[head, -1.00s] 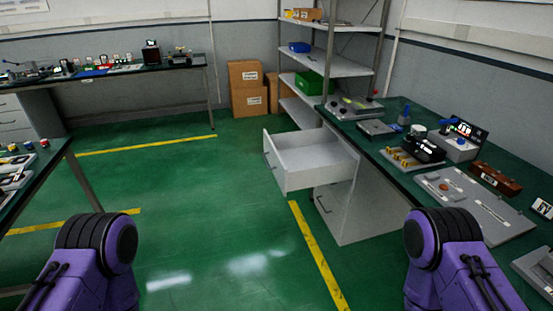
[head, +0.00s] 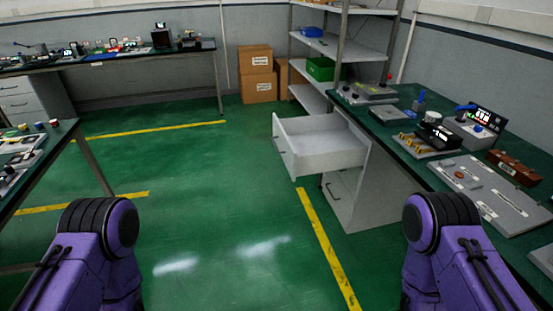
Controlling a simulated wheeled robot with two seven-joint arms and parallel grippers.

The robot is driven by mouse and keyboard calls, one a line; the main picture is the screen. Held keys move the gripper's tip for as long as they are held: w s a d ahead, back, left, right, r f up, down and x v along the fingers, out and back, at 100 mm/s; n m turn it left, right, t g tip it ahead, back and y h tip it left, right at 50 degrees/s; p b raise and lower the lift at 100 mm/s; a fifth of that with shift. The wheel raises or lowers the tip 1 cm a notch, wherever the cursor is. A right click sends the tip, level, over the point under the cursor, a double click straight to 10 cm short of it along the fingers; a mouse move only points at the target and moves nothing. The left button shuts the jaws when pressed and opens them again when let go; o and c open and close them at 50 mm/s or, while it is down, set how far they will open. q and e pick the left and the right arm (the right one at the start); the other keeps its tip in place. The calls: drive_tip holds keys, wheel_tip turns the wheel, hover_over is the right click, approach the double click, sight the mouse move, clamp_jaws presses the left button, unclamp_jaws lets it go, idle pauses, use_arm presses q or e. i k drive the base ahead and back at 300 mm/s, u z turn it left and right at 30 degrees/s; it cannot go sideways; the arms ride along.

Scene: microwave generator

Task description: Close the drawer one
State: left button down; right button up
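An open white drawer (head: 318,158) juts out to the left from a grey-white cabinet (head: 365,195) under the right-hand workbench. It looks empty inside. Its front panel with a handle faces left, above the yellow floor line. A lower cabinet front with a dark handle shows below it and is shut. Only the purple upper parts of my two arms show, at the bottom left and bottom right. Neither of my grippers is in view, and both arms are apart from the drawer.
The right workbench (head: 412,158) carries several devices and panels. A metal shelf (head: 322,48) and cardboard boxes (head: 257,75) stand at the back. Other benches (head: 105,62) stand at the left. The green floor (head: 200,190) between them is clear, with yellow lines (head: 328,248).

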sight(310, 144)
drive_tip(key=u, duration=0.3)
drive_tip(key=i, duration=0.9)
drive_tip(key=z, duration=0.4)
drive_tip(key=i, duration=0.95)
drive_tip(key=z, duration=0.6)
